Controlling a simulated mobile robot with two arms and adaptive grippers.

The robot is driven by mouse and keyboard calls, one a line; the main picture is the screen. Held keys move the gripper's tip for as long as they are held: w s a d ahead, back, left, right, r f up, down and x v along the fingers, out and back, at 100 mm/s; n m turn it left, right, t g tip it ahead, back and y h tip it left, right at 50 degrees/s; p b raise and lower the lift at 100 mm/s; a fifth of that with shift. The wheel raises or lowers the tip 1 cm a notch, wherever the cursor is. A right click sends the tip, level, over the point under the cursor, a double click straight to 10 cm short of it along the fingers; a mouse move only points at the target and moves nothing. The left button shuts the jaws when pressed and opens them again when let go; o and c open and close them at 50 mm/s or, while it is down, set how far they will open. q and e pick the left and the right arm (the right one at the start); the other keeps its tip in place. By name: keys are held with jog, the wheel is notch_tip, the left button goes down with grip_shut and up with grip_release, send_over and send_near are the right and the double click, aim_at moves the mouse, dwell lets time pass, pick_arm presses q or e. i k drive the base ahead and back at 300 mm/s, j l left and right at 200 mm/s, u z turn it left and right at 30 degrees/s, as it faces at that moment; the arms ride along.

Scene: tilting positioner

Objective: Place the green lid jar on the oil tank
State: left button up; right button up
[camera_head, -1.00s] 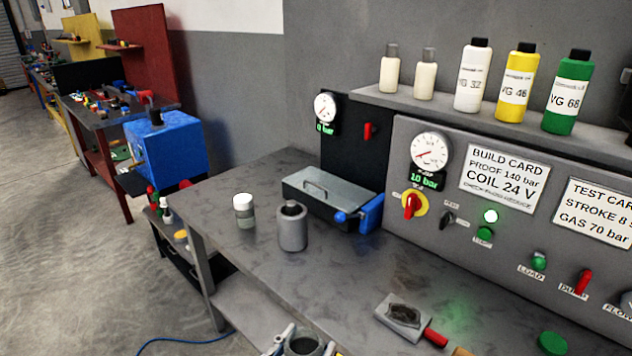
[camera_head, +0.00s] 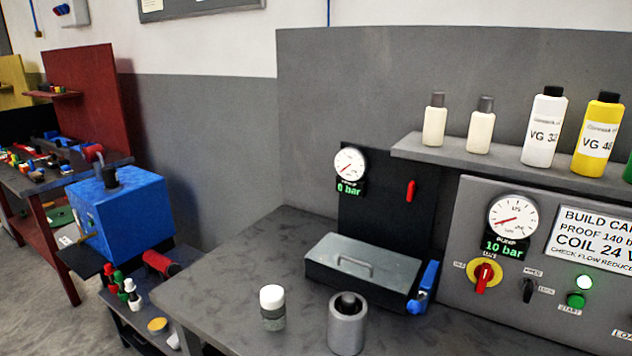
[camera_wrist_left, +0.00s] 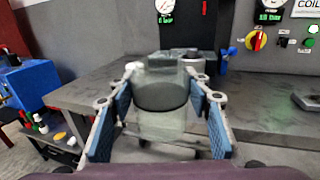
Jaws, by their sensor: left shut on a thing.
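My left gripper (camera_wrist_left: 160,118) is seen in the left wrist view, with its blue-padded fingers on either side of a grey-green translucent jar (camera_wrist_left: 162,93). It is shut on this jar, which has a dark band round its middle. I cannot make out a green lid on it. In the head view, a blue box-shaped tank (camera_head: 125,215) with a black cap stands at the left; it may be the oil tank. A dark box with a grey handled lid (camera_head: 365,262) stands on the bench. My right gripper is in neither current view.
A white-lidded jar (camera_head: 272,308) and a grey cylinder (camera_head: 347,325) stand on the bench (camera_head: 225,290). A low shelf with small bottles (camera_head: 130,295) is beside the blue tank. A control panel (camera_head: 535,225) and a bottle shelf (camera_head: 500,160) bound the right.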

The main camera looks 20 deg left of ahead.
aim_at(87, 266)
jog(key=i+j, duration=0.15)
jog(key=j, duration=0.65)
jog(key=i+j, duration=0.15)
jog(key=j, duration=0.65)
jog(key=i+j, duration=0.15)
jog(key=j, duration=0.65)
jog(key=i+j, duration=0.15)
jog(key=j, duration=0.7)
jog(key=i+j, duration=0.15)
jog(key=j, duration=0.65)
jog(key=i+j+u, duration=0.1)
jog(key=j, duration=0.7)
jog(key=i+j, duration=0.25)
jog(key=j, duration=0.55)
jog(key=i+j, duration=0.15)
jog(key=j, duration=0.65)
